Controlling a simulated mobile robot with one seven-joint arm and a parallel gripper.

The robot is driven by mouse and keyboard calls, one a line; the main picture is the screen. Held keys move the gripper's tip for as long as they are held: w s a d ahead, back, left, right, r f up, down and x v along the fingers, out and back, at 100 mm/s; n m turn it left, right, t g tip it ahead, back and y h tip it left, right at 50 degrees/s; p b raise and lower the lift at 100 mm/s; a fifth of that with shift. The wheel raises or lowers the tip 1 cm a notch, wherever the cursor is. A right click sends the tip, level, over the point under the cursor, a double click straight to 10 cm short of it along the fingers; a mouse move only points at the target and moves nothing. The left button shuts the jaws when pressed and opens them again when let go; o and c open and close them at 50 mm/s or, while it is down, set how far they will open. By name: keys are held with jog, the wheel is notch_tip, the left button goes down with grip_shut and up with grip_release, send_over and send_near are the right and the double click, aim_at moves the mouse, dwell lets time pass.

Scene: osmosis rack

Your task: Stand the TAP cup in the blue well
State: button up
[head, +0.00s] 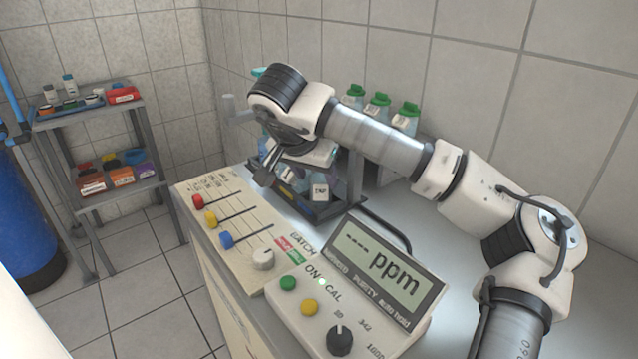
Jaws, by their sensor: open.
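The TAP cup (320,191), a small clear cup with a white label reading TAP, stands at the right end of a dark tray-like rack (322,212) behind the slider panel. My gripper (267,170) is open, above the left part of this rack, to the left of the TAP cup and apart from it. Nothing shows between its fingers. My wrist and forearm cover much of the rack. I cannot make out the blue well clearly; small yellow and blue patches show low in the rack under my gripper.
A panel with red, yellow and blue sliders (227,240) and a ppm meter (375,270) stand in front. Green-capped bottles (377,107) stand behind my arm. A grey shelf (105,143) with small containers is at the left. The counter right of the meter is clear.

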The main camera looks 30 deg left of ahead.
jog(key=v, duration=0.7)
jog(key=shift+r, duration=0.25)
